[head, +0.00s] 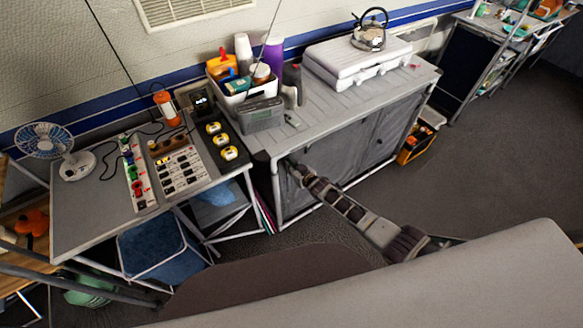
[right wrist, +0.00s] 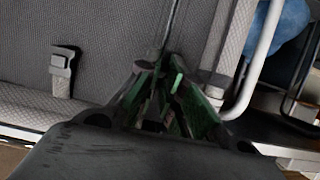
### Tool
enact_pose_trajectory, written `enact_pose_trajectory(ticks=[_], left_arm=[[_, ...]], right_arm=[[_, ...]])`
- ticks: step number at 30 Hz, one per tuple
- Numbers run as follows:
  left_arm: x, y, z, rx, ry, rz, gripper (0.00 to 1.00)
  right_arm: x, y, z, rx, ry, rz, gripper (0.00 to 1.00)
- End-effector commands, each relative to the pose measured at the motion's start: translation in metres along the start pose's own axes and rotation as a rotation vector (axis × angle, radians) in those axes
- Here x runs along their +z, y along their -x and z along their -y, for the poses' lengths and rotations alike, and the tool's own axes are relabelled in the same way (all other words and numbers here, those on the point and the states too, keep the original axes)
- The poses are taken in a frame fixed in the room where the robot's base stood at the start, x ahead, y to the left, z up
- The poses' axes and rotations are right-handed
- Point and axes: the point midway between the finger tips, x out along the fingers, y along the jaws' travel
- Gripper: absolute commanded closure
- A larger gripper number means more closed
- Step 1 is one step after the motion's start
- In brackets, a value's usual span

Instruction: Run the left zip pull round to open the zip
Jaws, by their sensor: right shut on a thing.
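The grey fabric front (head: 372,135) of the camp cupboard hangs below its slatted top in the head view. My right arm reaches across to the front's left end, and my right gripper (head: 291,164) is at the upper left of the fabric there. In the right wrist view, my right gripper (right wrist: 165,76) is shut at the foot of a thin dark zip line (right wrist: 172,28) on the grey fabric. The fingers hide most of what they hold, which fits the left zip pull. My left gripper is not in view.
A grey tab on a strap (right wrist: 62,68) lies on the fabric. The cupboard's pale frame tube (right wrist: 262,50) runs close to the right gripper. A side table (head: 100,215) with a fan stands at the left. A white case (head: 355,65) and kettle sit on top.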

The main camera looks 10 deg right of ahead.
Motion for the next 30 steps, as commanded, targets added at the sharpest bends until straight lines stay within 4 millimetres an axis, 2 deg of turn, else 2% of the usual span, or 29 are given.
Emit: enact_pose_trajectory(ticks=[1,6,24,25,30], left_arm=[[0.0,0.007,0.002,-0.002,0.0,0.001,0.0],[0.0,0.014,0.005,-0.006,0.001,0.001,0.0],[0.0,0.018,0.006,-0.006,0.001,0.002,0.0],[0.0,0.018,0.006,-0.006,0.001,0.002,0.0],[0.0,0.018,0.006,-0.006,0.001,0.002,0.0]], right_arm=[[-0.009,0.002,0.001,-0.001,0.0,-0.004,1.0],[-0.017,0.006,0.0,-0.001,0.0,-0.004,1.0],[-0.024,0.007,0.0,-0.001,0.0,-0.008,1.0],[-0.024,0.007,0.0,-0.001,0.0,-0.009,0.88],[-0.022,0.007,0.0,-0.001,0.0,-0.005,0.69]])
